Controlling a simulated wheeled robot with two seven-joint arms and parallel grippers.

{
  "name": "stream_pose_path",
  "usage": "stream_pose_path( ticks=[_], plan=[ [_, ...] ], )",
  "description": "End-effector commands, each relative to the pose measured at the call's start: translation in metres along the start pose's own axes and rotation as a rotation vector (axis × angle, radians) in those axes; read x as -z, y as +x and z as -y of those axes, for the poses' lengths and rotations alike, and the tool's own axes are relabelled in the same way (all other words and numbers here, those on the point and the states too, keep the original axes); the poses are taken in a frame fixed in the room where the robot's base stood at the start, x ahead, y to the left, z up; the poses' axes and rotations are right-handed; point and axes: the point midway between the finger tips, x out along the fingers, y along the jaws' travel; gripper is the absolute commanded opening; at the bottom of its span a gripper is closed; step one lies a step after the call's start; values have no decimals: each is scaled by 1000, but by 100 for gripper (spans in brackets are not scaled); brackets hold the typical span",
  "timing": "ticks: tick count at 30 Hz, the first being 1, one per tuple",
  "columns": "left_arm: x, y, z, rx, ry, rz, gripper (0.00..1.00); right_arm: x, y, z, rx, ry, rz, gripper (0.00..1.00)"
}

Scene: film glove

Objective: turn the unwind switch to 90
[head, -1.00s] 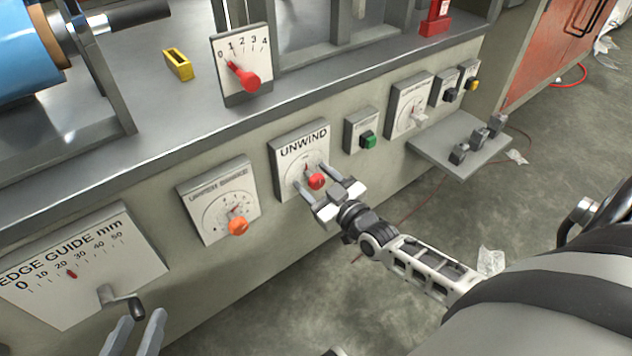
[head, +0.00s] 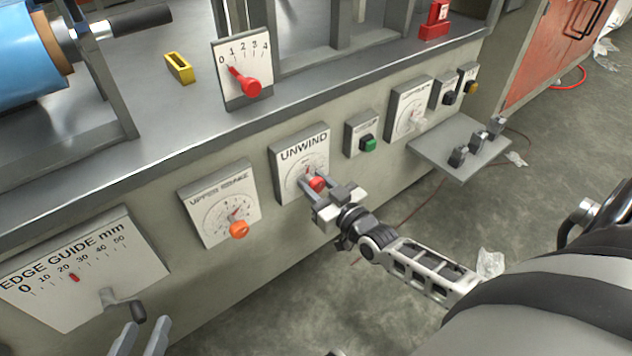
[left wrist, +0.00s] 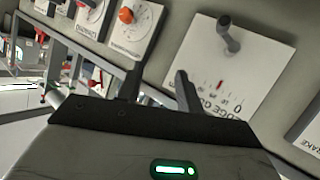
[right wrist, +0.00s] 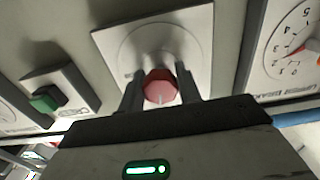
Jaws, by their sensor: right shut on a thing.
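The unwind switch is a red knob (head: 317,183) on a white dial plate (head: 291,152) marked UNWIND, on the machine's front panel. My right gripper (head: 317,187) reaches the knob from the front right and is shut on it. In the right wrist view the red knob (right wrist: 160,86) sits between the two fingers, with a pale line on its face. The dial's numbers are too blurred to read. My left gripper (head: 138,343) is low at the left, in front of the edge guide plate. Its fingers stand apart and empty in the left wrist view (left wrist: 157,88).
An orange knob on the upper dial plate (head: 239,230) is left of the unwind plate. A green button (head: 368,143) is to its right. The edge guide crank (head: 125,308) juts out near my left gripper. A small grey shelf (head: 455,150) sticks out at the right.

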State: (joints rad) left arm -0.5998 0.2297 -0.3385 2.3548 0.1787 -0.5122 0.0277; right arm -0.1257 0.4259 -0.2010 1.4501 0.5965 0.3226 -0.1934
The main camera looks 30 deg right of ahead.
Motion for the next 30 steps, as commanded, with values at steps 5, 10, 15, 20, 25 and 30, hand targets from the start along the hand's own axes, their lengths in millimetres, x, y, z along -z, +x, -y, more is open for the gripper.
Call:
stream_pose_path(
  ticks=[5,10,15,20,25,30],
  plan=[
    [3,0,2,7,2,11,36,1,0,0,1,165,0,11],
    [-1,3,4,15,-2,32,36,1,0,0,0,325,0,11],
    [-2,3,6,20,-8,39,36,0,0,1,1,487,1,11],
    [-1,3,6,23,-11,38,36,0,0,1,0,640,1,11],
    [-2,3,6,23,-11,39,36,0,0,1,1,801,1,11],
    [-3,4,6,23,-11,38,36,0,0,1,0,959,0,11]
  ],
)
